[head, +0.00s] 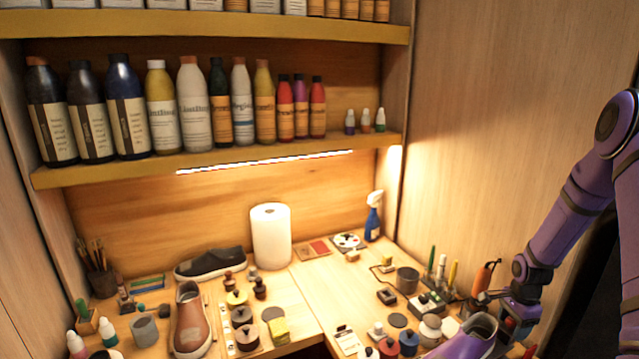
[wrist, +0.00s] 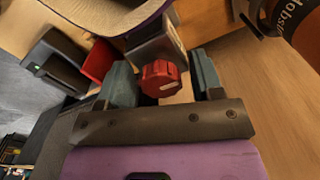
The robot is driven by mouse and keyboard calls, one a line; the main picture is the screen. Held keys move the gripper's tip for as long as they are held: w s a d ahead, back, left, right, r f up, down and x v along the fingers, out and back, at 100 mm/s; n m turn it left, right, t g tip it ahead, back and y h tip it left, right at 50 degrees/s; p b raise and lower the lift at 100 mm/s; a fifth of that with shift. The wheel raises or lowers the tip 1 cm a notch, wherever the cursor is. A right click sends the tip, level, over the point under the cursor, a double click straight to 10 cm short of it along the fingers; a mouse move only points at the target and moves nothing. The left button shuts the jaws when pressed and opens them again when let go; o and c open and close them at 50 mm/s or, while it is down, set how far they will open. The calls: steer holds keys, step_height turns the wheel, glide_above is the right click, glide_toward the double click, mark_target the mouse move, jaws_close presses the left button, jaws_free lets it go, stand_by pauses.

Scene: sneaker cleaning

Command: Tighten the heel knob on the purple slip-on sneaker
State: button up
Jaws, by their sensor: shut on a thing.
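The purple slip-on sneaker (head: 468,342) is at the bottom right of the head view, cut off by the frame edge. In the wrist view its purple rim (wrist: 135,28) shows at the top. The red faceted heel knob (wrist: 161,83) sits on a grey metal block (wrist: 155,45) by the shoe. My gripper (wrist: 164,72) has one finger on each side of the knob and is shut on it. In the head view my gripper (head: 508,306) is behind the shoe's right side. The knob's contact faces are partly hidden by the fingers.
An orange bottle (head: 485,277) stands close to my gripper, also in the wrist view (wrist: 300,25). A dark block (wrist: 58,60) and a red piece (wrist: 98,60) lie left of the fingers. Pots and jars (head: 430,328) crowd the bench left of the shoe.

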steer(key=shift+a, duration=0.15)
steer(key=shift+o, duration=0.7)
steer(key=m, duration=0.3)
steer(key=shift+w+a+m, duration=0.1)
steer(key=shift+m, duration=0.2)
steer(key=shift+r, duration=0.1)
